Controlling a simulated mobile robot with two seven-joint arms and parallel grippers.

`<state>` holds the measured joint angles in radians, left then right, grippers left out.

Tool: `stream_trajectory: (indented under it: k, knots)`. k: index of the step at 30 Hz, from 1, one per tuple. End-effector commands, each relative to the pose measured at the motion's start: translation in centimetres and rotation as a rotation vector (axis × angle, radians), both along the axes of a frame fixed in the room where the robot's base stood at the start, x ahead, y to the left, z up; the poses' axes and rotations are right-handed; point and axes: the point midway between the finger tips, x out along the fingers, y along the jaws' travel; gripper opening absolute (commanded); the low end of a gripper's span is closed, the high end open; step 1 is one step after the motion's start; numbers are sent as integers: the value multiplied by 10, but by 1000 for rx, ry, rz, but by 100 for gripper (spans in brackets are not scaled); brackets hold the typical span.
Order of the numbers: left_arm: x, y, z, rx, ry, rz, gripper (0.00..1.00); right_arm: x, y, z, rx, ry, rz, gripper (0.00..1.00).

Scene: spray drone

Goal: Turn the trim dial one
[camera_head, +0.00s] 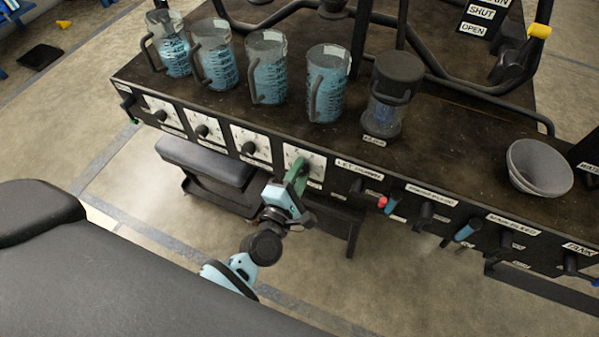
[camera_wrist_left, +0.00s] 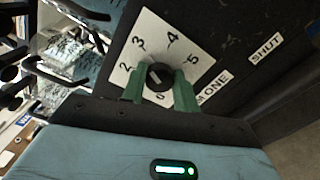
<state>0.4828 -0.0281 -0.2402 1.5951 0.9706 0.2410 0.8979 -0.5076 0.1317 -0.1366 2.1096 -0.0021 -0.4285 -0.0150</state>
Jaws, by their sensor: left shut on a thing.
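Trim dial one is a black round knob (camera_wrist_left: 159,76) on a white plate (camera_wrist_left: 178,42) numbered around it, with 2, 3, 4 and 5 legible in the left wrist view. A label partly reading "M ONE" sits beside the plate. In the head view its plate (camera_head: 313,160) is the rightmost of the dial plates on the bench front. My left gripper (camera_head: 298,174) has green fingers, which sit on either side of the knob and are shut on it. The knob's pointer is too small to read surely. My right gripper is not in view.
Three other dials (camera_head: 249,148) line the front to the left. Measuring jugs (camera_head: 327,85), a lidded dark container (camera_head: 390,95) and a grey bowl (camera_head: 539,167) stand on the bench top (camera_head: 450,150). Valves and levers (camera_head: 467,229) project from the front at right. A padded stool (camera_head: 205,161) is below.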

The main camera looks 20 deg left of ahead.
Motion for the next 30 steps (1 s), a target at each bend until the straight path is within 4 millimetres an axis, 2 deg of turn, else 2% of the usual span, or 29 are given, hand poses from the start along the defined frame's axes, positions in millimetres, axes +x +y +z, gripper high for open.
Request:
stream_trajectory:
  k: [5, 6, 11, 22, 30]
  knots:
    - [0, 0, 0, 0, 1, 0, 7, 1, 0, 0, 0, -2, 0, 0]
    - [0, 0, 0, 0, 1, 0, 31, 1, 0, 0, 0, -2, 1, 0]
    - [0, 0, 0, 1, 0, 0, 52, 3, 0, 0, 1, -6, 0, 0]
    - [-6, 0, -1, 2, 2, 0, 52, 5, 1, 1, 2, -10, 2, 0]
    - [-47, 2, -1, 2, 4, -1, 52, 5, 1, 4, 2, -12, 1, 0]
